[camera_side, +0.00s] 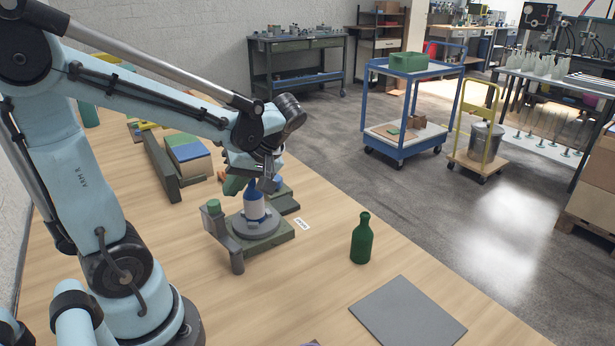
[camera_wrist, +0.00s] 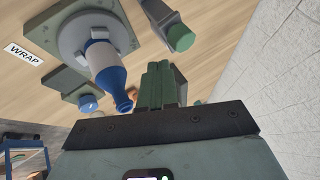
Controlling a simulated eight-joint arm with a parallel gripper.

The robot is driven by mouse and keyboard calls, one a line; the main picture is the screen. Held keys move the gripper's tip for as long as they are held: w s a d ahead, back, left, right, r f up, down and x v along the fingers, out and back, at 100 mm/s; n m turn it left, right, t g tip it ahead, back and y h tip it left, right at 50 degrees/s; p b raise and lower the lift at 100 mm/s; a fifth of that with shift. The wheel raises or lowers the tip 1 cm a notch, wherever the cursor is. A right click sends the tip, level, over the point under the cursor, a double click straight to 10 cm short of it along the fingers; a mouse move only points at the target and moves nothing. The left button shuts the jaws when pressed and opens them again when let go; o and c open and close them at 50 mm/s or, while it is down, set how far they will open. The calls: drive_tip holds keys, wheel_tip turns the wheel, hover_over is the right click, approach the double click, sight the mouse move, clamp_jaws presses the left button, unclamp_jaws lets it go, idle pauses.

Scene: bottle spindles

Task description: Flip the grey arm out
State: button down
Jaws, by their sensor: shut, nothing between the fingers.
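The grey arm (camera_side: 222,232) stands at the left edge of the spindle's green base (camera_side: 268,240), with a green knob (camera_side: 213,207) at one end. In the wrist view the grey arm (camera_wrist: 158,12) and its green knob (camera_wrist: 181,38) show just beyond my fingertips. A blue bottle with a white band (camera_side: 254,206) stands upright on the grey disc (camera_side: 243,226); it also shows in the wrist view (camera_wrist: 106,66). My gripper (camera_side: 233,186) is shut and empty, above and beside the bottle on the knob's side. Its green fingers (camera_wrist: 157,82) appear apart from the knob.
A green bottle (camera_side: 361,240) stands on the table to the right, behind a grey mat (camera_side: 408,310). A WRAP label (camera_side: 302,225) lies beside the base. A dark upright rail (camera_side: 161,168) and blocks (camera_side: 190,152) stand behind to the left. Bare table lies in front of the base.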

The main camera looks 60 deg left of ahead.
drive_tip(key=v, duration=0.8)
drive_tip(key=shift+d, duration=0.1)
drive_tip(key=w+d+f+m+t+h, duration=0.2)
drive_tip(key=d+m+t, duration=0.3)
drive_tip(key=m, duration=0.3)
drive_tip(key=w+d+f+m+t+h, duration=0.2)
drive_tip(key=d+f+m+t+h, duration=0.1)
drive_tip(key=m, duration=0.5)
drive_tip(key=d+f+t, duration=0.1)
drive_tip(key=d+t, duration=0.1)
drive_tip(key=t, duration=0.1)
drive_tip(key=shift+d+m+t+h, duration=0.15)
drive_tip(key=shift+m+t+h, duration=0.15)
drive_tip(key=shift+t+h, duration=0.1)
